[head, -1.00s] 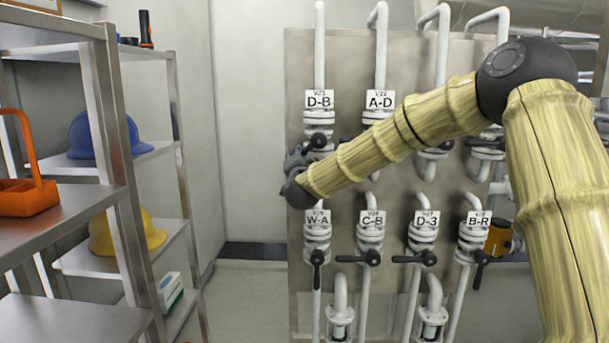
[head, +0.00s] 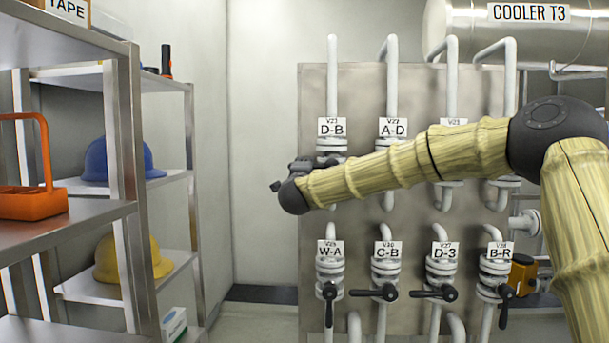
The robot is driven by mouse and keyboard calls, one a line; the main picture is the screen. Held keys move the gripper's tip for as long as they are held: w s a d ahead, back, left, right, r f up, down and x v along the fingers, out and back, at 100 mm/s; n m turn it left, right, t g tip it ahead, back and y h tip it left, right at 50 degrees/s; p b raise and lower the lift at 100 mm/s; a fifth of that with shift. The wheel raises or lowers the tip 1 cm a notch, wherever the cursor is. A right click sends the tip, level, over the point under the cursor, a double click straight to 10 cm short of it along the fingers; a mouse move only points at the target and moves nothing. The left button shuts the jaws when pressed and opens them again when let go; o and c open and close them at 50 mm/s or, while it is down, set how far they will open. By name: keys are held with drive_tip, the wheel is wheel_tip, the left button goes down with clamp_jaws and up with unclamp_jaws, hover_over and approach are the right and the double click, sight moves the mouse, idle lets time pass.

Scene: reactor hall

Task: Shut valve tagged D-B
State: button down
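The valve tagged D-B (head: 331,145) is at the top left of the grey panel in the head view, with a white pipe rising from it. My gripper (head: 285,178) is dark, in front of the panel's left edge, just left of and below the D-B valve. Its fingers are small and partly hidden by the wrist. I cannot tell whether they are open or touch the handle.
The A-D valve (head: 391,144) is right of D-B, partly behind my arm. The lower row holds W-A (head: 330,268), C-B (head: 386,268), D-3 (head: 440,268) and B-R (head: 495,268). A metal shelf (head: 95,222) with helmets and an orange carrier (head: 35,203) stands at left.

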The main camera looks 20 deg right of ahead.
drive_tip(key=shift+r, duration=0.2)
drive_tip(key=c, duration=1.3)
unclamp_jaws()
drive_tip(key=shift+d, duration=0.1)
drive_tip(key=shift+f, duration=0.1)
drive_tip(key=v, duration=1.2)
drive_tip(key=shift+w+f, duration=0.1)
